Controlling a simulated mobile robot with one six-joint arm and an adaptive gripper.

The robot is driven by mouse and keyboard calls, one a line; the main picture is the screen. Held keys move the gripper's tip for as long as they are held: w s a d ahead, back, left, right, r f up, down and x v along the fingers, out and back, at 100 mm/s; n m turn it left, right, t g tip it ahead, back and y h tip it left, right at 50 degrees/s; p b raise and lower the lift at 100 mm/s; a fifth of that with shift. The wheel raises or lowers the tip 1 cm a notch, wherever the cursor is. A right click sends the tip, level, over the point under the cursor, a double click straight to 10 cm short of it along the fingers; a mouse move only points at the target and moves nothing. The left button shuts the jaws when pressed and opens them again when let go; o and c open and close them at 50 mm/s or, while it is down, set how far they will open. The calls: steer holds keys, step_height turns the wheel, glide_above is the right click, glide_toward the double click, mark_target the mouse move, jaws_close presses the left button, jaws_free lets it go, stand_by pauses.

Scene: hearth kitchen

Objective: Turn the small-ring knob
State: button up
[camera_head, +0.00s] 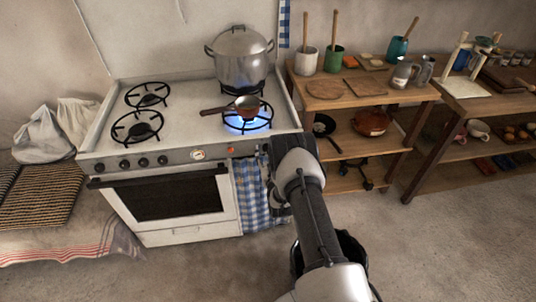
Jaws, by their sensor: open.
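The white stove (110,120) stands at the left with its front panel facing me. Several dark knobs (143,162) sit in a row on the left part of the panel. I cannot tell which knob belongs to the small ring. A blue flame (247,125) burns on the front right ring under a small brown pan (243,105). My gripper (268,160) is at the right end of the panel, seen from behind. Its fingers are mostly hidden by my own wrist, and it appears open and empty. Anything directly behind it on the panel is hidden.
A large steel pot (239,60) stands on the back right ring. A round gauge (198,154) and a red light (231,151) are on the panel. A blue checked towel (250,195) hangs below. Wooden shelves (345,100) with jars stand right of the stove. The floor ahead is clear.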

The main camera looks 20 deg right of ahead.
steer(key=shift+w, duration=0.15)
steer(key=c, duration=1)
steer(key=shift+c, duration=0.2)
steer(key=shift+m, duration=0.3)
steer(key=shift+m+b, duration=0.75)
steer(key=shift+m, duration=12.85)
